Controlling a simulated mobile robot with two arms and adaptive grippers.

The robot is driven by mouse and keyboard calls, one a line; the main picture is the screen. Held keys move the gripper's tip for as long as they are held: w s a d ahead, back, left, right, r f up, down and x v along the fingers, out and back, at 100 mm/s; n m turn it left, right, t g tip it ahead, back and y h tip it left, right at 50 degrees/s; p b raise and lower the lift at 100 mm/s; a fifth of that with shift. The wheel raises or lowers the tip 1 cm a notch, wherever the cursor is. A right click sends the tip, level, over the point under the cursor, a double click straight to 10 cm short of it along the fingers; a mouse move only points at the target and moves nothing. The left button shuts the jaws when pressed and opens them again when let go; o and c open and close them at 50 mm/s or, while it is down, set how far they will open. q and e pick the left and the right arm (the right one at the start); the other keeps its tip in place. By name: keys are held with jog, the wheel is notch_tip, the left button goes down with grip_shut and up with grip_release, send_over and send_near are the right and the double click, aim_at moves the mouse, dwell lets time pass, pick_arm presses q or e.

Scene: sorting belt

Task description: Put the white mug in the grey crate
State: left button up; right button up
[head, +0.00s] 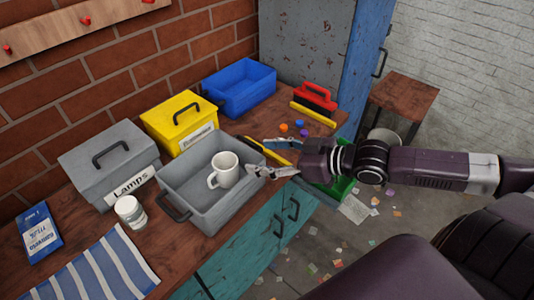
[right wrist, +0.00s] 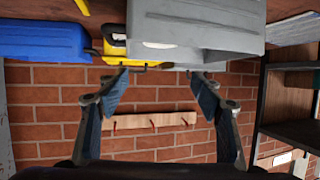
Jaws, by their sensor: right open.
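The white mug (head: 224,170) stands upright inside the open grey crate (head: 201,219), toward its right side, with its handle to the left. My right gripper (head: 254,157) is open and empty. Its fingers are spread at the crate's right side, beside the mug and apart from it. In the right wrist view the open fingers (right wrist: 157,95) have nothing between them, and the mug cannot be made out for sure. My left gripper is not in view.
A lidded grey "Lamps" box (head: 105,165), a yellow lidded box (head: 178,118) and a blue crate (head: 240,88) line the wall. A jar (head: 130,211) stands left of the crate. A red-handled brush (head: 314,97) lies at the far end.

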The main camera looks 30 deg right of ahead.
jog(key=shift+s+d+r, duration=0.1)
jog(key=shift+s+r, duration=0.1)
jog(key=shift+s, duration=0.1)
jog(key=shift+f, duration=0.1)
dwell(0.4)
